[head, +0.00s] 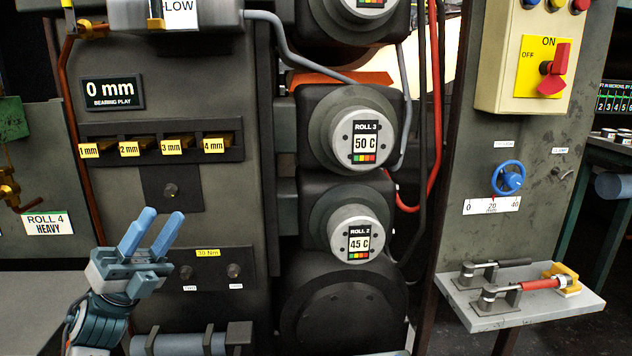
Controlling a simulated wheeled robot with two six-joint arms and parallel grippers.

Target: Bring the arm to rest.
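My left gripper (148,234) shows at the lower left in the head view. Its two blue fingers point up and stand apart, with nothing visible between them. It is in front of the dark machine panel (225,205), below the row of yellow-tagged slots and left of the 30 Nm plate (208,253). I cannot tell whether it touches the panel. My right gripper is not in the view.
Roll 3 (352,141) and Roll 2 (355,230) stand to the right of the panel. A switch box (490,95) with a red handle, a blue knob (508,178) and a shelf (545,300) holding two tools are further right. A horizontal cylinder (180,344) lies low beside the gripper.

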